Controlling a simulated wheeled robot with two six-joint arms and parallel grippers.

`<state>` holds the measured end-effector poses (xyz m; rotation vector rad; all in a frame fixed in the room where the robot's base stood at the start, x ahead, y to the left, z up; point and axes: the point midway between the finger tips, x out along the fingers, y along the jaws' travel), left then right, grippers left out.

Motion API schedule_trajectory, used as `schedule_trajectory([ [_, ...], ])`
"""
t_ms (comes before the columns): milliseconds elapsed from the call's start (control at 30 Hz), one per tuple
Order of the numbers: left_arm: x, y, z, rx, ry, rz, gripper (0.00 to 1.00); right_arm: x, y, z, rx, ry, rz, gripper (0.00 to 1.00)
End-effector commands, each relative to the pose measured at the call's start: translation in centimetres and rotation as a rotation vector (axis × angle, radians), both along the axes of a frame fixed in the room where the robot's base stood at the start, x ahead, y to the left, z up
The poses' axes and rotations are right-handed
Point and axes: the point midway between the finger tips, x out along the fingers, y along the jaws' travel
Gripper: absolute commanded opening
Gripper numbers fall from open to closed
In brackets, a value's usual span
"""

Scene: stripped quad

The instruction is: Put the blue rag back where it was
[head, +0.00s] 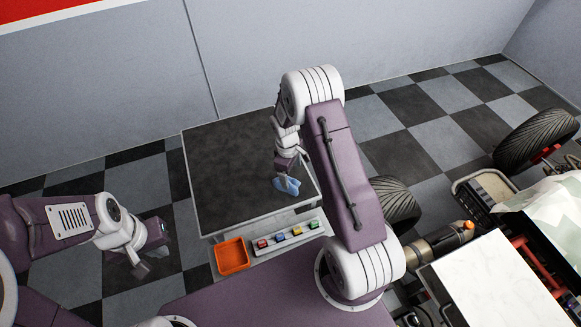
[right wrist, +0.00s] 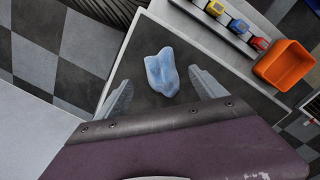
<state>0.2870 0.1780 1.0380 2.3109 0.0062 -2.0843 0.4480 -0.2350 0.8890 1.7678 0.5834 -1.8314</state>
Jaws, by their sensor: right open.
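The blue rag (head: 288,186) lies crumpled on the dark top of the grey cart (head: 225,165), close to its right edge. It also shows in the right wrist view (right wrist: 162,72), between and just beyond the fingers. My right gripper (head: 283,168) is above the rag with its fingers apart; the right wrist view shows its open, empty jaws (right wrist: 163,92). My left gripper (head: 146,264) hangs over the checkered floor, left of the cart, and holds nothing that I can see. Its jaws look apart.
An orange bin (head: 232,256) and a rail with several coloured blocks (head: 287,237) are on the cart's near side. The rest of the cart top is clear. A stripped vehicle with a tyre (head: 535,140) and a white panel (head: 490,285) stands at the right.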

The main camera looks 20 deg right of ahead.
Motion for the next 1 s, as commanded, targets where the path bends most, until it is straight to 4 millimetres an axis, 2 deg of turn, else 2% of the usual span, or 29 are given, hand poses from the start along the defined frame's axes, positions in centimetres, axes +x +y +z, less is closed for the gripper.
schedule_trajectory([
  [100, 0.0, 0.0, -0.4, 0.000, 0.000, 0.000, 0.00, 0.1, 0.2, 2.6, 0.000, -0.004, 0.000, 0.80],
  [200, 0.0, 0.0, -0.5, 0.000, 0.000, 0.000, 0.00, 0.1, 0.3, 4.0, 0.000, -0.001, 0.000, 0.80],
  [467, 0.0, 0.0, -0.5, 0.000, 0.000, 0.000, 0.00, -0.3, 0.6, 5.4, 0.003, -0.004, -0.017, 0.80],
  [567, 0.0, 0.0, -0.4, 0.000, 0.000, 0.000, 0.00, -2.4, 1.7, 8.1, 0.019, -0.034, -0.127, 0.80],
  [633, 0.0, 0.0, -0.5, 0.000, 0.000, 0.000, 0.00, -5.2, 2.9, 10.4, 0.040, -0.062, -0.259, 0.80],
  [733, 0.0, 0.0, -0.5, 0.000, 0.000, 0.000, 0.00, -9.7, 4.3, 12.9, 0.072, -0.096, -0.447, 0.80],
  [800, 0.0, 0.0, -0.5, 0.000, 0.000, 0.000, 0.00, -12.5, 5.0, 13.8, 0.094, -0.112, -0.559, 0.80],
  [900, 0.0, 0.0, -0.5, 0.000, 0.000, 0.000, 0.00, -15.2, 5.5, 14.4, 0.114, -0.126, -0.669, 0.80],
  [1000, 0.0, 0.0, -0.5, 0.000, 0.000, 0.000, 0.00, -16.2, 5.7, 14.5, 0.120, -0.129, -0.710, 0.80],
])
